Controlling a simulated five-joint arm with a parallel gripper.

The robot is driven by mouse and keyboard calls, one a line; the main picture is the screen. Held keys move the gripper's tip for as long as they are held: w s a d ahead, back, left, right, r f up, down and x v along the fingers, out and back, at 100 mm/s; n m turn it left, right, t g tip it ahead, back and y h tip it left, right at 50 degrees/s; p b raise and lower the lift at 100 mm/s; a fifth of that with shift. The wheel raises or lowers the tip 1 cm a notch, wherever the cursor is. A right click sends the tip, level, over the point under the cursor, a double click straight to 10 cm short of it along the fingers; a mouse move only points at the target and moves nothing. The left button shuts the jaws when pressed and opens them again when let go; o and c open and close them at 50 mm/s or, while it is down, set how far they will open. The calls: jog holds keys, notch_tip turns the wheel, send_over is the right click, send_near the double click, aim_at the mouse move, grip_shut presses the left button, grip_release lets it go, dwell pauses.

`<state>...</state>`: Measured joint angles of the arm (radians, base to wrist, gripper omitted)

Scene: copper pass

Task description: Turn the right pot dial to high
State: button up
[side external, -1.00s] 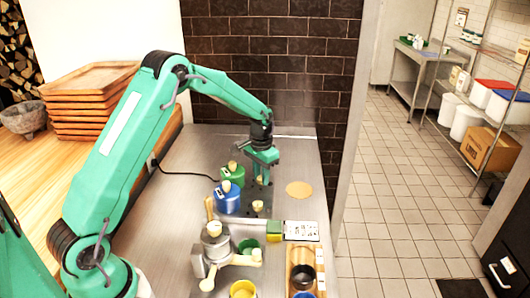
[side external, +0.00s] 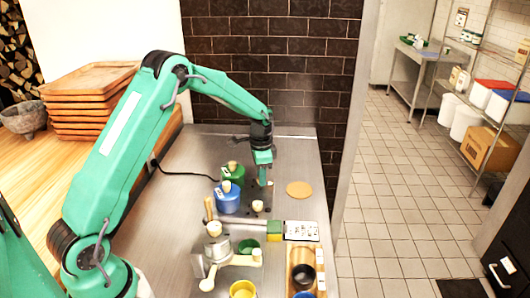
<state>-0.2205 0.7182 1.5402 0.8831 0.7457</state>
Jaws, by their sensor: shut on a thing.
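A green pot (side external: 232,175) and a blue pot (side external: 227,201) stand side by side on the steel counter, each with a cream lid knob. A small cream dial (side external: 257,206) is in the open beside the blue pot. My gripper (side external: 262,183) points down beside the green pot, where the other cream dial sits. It is shut on that dial, and its jaws are seen edge-on. The dial is mostly hidden by the jaws, so its setting cannot be read.
A round tan mat (side external: 299,189) lies to the right of my gripper. A white card (side external: 301,230), a green and yellow block (side external: 274,230), and a wooden tray (side external: 292,257) holding a dark cup are nearer. A cream-handled device (side external: 216,247) stands at the front.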

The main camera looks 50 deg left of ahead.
jog(key=shift+r, duration=0.15)
jog(key=o, duration=1)
jog(key=shift+r, duration=3.85)
